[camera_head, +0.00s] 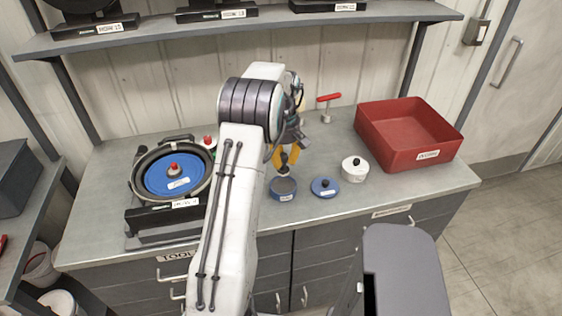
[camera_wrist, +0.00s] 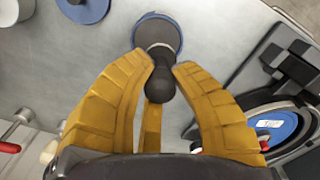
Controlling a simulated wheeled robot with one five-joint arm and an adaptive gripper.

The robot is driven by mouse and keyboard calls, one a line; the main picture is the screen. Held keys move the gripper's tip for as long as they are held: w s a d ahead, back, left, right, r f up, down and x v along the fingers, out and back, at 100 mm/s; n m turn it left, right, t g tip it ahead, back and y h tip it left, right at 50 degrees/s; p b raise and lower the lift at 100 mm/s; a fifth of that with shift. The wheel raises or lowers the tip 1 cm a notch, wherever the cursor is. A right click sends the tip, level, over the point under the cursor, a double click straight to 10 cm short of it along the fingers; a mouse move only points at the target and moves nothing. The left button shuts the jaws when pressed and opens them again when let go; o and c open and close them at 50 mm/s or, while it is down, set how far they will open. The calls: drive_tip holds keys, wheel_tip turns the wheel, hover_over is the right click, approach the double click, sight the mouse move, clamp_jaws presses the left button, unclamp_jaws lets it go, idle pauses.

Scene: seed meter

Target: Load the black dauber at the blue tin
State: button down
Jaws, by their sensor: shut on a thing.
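My gripper (camera_head: 285,155) has yellow fingers closed around the black dauber (camera_head: 284,167). In the wrist view the fingers (camera_wrist: 157,66) hold the dauber by its dark handle (camera_wrist: 160,82), its head end pointing at the tin. The open blue tin (camera_head: 283,190) stands on the bench directly under the dauber, its dark inside showing; it also shows in the wrist view (camera_wrist: 173,32). I cannot tell whether the dauber's head is inside the tin or just above it. A blue lid (camera_head: 325,187) with a black knob lies to the right of the tin.
A white tin (camera_head: 354,170) with a black knob and a red bin (camera_head: 430,156) stand to the right. A red-handled tool (camera_head: 328,100) is behind. A round device with a blue disc (camera_head: 165,178) is on the left. The bench's front right is clear.

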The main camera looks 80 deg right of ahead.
sight(283, 172)
drive_tip(key=shift+w+d, duration=0.2)
drive_tip(key=shift+s+d+n, duration=0.2)
drive_tip(key=shift+d+n, duration=0.05)
drive_tip(key=shift+n, duration=0.35)
drive_tip(key=shift+f+b, duration=2.45)
drive_tip(key=shift+f, duration=0.6)
drive_tip(key=shift+f+b, duration=0.3)
drive_tip(key=shift+f, duration=0.3)
drive_tip(key=shift+r, duration=0.15)
drive_tip(key=shift+r+p, duration=2.85)
drive_tip(key=shift+r, duration=0.6)
drive_tip(key=shift+w, duration=0.15)
